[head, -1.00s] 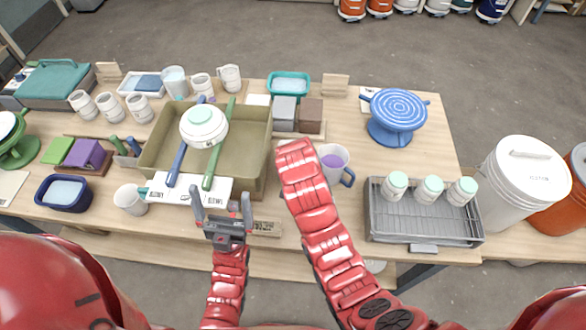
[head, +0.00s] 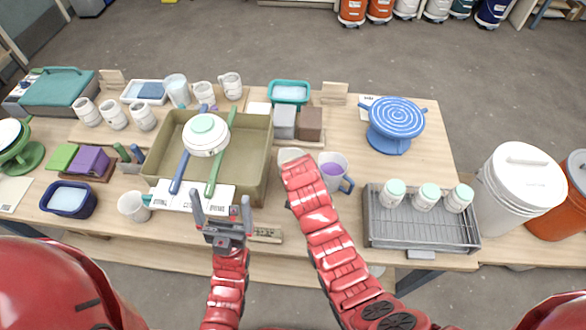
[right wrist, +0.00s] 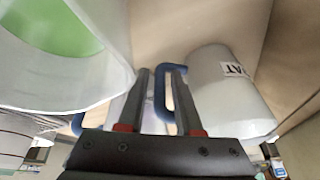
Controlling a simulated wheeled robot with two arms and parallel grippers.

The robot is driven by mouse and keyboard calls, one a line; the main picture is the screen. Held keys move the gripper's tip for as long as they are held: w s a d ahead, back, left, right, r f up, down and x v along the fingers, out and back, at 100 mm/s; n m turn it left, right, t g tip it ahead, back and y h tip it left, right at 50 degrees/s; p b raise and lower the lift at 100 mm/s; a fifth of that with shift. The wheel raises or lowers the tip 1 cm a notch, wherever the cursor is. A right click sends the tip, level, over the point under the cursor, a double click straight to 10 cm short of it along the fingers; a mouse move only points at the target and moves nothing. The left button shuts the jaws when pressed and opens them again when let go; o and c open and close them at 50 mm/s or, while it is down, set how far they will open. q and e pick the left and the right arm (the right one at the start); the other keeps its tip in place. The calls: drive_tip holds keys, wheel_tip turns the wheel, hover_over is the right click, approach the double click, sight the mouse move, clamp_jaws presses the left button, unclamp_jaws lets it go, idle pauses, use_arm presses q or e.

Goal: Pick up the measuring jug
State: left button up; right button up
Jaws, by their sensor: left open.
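A pale jug with purple contents and a blue handle (head: 333,168) stands on the table, just right of my right forearm in the head view. Another pale rim (head: 291,155) shows behind that forearm, mostly hidden. In the right wrist view my right gripper (right wrist: 160,72) has its fingers apart, with a blue handle (right wrist: 162,112) seen in the gap. I cannot tell how deep it lies between them. A white labelled vessel (right wrist: 222,90) is right of the fingers; a large green-filled one (right wrist: 70,60) is close on the left. My left gripper (head: 222,215) is open and empty at the table's front.
An olive basin (head: 258,160) with a white pot (head: 206,139) and two sticks across it is left of centre. A grey rack tray (head: 400,232) with small jars is at right. A blue turntable (head: 397,118) stands behind. The middle right table is fairly clear.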

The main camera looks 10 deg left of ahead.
clamp_jaws()
idle(1.1)
